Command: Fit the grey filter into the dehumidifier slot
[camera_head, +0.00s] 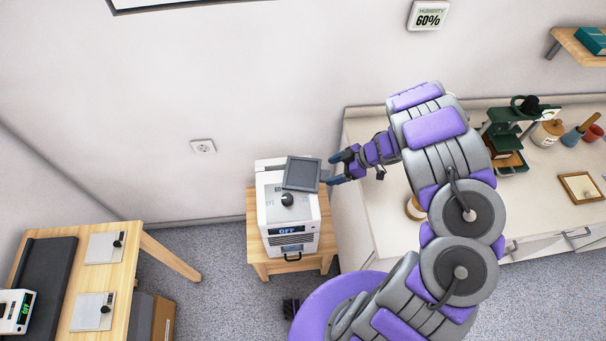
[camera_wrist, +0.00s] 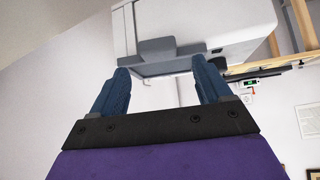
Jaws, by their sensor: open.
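The white dehumidifier (camera_head: 273,217) stands on a small wooden stand, with a black knob on top and a front display reading OFF. The grey filter (camera_head: 301,173), a framed flat panel, is at the top of the dehumidifier towards its back right and overhangs the right edge. I cannot tell whether any of it sits in the slot, which is hidden. My gripper (camera_head: 334,169) is open just right of the filter, with its blue fingers pointing at it. In the wrist view the fingers are apart, with the dehumidifier's white body (camera_wrist: 225,22) beyond them and nothing clearly held.
A white counter (camera_head: 375,185) with a green stand (camera_head: 503,140) and pots lies to the right. A wooden table (camera_head: 65,265) with a dark mat and plates is at left. A wall socket (camera_head: 203,146) is behind. Carpet is clear left of the wooden stand (camera_head: 254,240).

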